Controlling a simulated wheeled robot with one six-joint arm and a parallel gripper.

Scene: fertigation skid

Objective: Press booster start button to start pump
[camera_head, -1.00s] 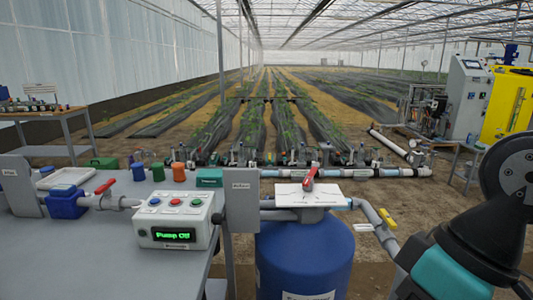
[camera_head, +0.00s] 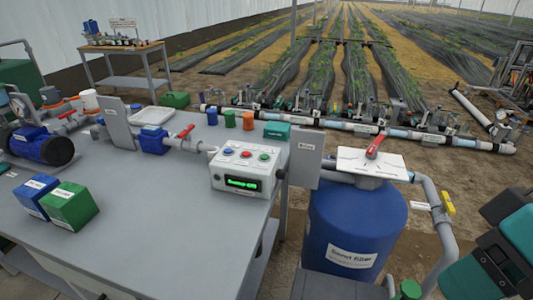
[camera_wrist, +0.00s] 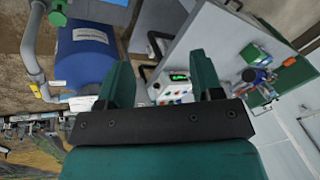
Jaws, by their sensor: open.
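A white control box (camera_head: 243,172) stands near the right end of the grey bench. On its sloped top are a blue button (camera_head: 228,151), a red button (camera_head: 246,154) and a green button (camera_head: 264,156); their labels are too small to read. A dark display (camera_head: 244,183) on its front shows blurred green text. In the wrist view, the box (camera_wrist: 175,91) shows beyond the gap between the fingers, and its lit display (camera_wrist: 179,77) faces away from the gripper. My gripper (camera_wrist: 163,82) is open and empty, well apart from the box.
The grey bench (camera_head: 140,225) carries a blue box (camera_head: 36,196), a green box (camera_head: 70,206), a pump (camera_head: 42,147) and a red-handled valve (camera_head: 185,132). An upright grey plate (camera_head: 306,158) and a blue filter tank (camera_head: 352,225) stand right of the control box.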

